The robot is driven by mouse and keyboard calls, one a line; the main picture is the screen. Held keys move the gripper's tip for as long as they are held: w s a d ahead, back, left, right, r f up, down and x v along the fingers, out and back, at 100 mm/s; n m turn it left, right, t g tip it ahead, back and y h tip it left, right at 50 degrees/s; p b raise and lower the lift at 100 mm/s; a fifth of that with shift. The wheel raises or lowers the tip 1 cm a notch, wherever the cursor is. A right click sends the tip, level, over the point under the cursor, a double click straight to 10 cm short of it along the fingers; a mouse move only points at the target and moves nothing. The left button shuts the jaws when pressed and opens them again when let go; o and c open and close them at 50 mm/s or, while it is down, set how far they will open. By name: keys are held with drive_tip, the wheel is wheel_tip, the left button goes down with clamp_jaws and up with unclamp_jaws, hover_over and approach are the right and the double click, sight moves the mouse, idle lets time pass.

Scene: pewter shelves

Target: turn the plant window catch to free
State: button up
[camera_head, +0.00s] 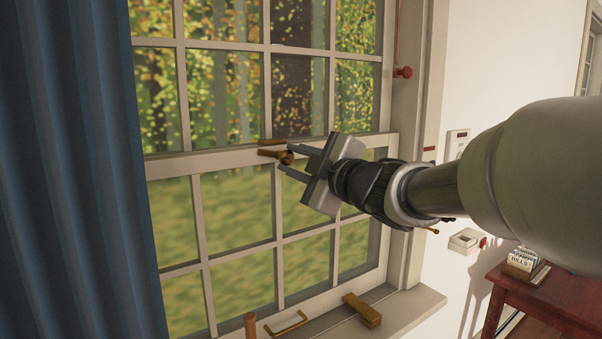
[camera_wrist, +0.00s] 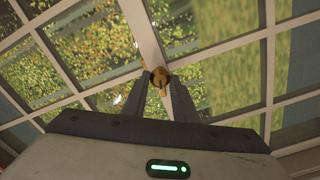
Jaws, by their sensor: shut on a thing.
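The window catch (camera_head: 271,153) is a small brass piece on the window's middle rail (camera_head: 215,161). Its short lever points left along the rail in the head view, and its round hub sits between my fingertips. My gripper (camera_head: 284,158) reaches it from the right, with one finger above and one below. In the wrist view the catch (camera_wrist: 160,77) shows as a brass knob between the tips of my gripper (camera_wrist: 160,88). The jaws are shut on it. Part of the catch is hidden by the fingers.
A blue curtain (camera_head: 75,170) hangs at the left. On the sill (camera_head: 400,312) lies a brass block (camera_head: 362,310), with a brass handle (camera_head: 286,324) on the lower sash beside it. A red-brown table (camera_head: 545,300) with a card box (camera_head: 524,262) stands at the right.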

drive_tip(key=shift+n+b, duration=0.85)
drive_tip(key=shift+n, duration=0.55)
drive_tip(key=o, duration=1)
drive_tip(key=shift+o, duration=0.2)
drive_tip(key=shift+s, duration=0.1)
drive_tip(key=p+v, duration=0.2)
drive_tip(key=v, duration=1.5)
drive_tip(key=shift+d, duration=0.2)
